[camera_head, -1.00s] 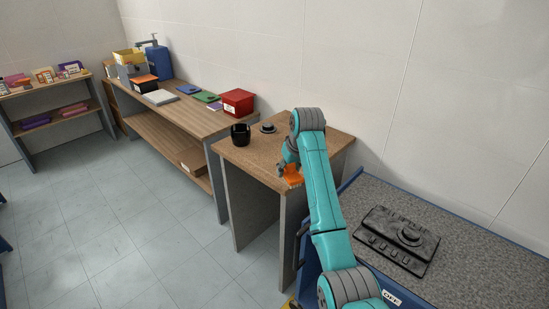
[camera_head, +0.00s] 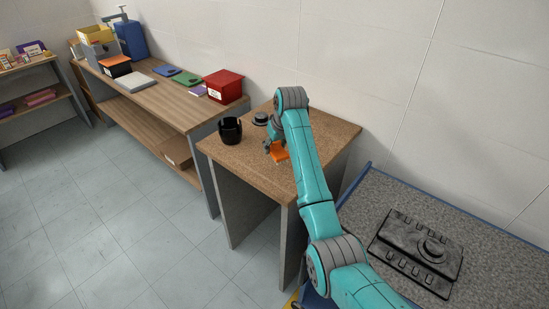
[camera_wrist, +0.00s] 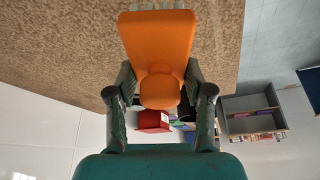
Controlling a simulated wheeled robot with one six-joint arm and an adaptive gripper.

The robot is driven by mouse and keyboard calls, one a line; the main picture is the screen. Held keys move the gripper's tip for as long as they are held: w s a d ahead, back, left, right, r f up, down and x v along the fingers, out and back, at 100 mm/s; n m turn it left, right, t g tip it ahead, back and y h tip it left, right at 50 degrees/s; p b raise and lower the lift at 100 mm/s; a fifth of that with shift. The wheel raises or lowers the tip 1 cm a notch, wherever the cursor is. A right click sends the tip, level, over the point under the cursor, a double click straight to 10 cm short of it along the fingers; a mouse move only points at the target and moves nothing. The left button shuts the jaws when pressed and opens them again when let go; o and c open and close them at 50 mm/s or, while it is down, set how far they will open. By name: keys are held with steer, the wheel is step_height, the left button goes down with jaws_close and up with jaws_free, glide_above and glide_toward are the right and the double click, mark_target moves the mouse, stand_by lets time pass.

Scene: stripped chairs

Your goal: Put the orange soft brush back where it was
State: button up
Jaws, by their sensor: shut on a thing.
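The orange soft brush (camera_head: 279,153) is at my gripper, over the small wooden table (camera_head: 238,156). In the wrist view the brush (camera_wrist: 158,45) fills the upper middle, its rounded end toward me. My gripper (camera_wrist: 160,85) is shut on it, one finger on each side. The arm partly covers the brush and gripper in the head view. I cannot tell whether the brush touches the tabletop.
A black cup (camera_head: 230,130) and a round dark object (camera_head: 261,119) stand on the same table. A red box (camera_head: 223,86) sits on the long bench behind. A dark panel device (camera_head: 418,248) lies on the grey speckled top at right. The small table's front left is clear.

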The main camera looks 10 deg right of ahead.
mark_target(279, 148)
steer(key=shift+f, duration=2.65)
steer(key=o, duration=1.1)
steer(key=shift+f, duration=0.1)
steer(key=v, duration=1.2)
steer(key=shift+s, duration=0.1)
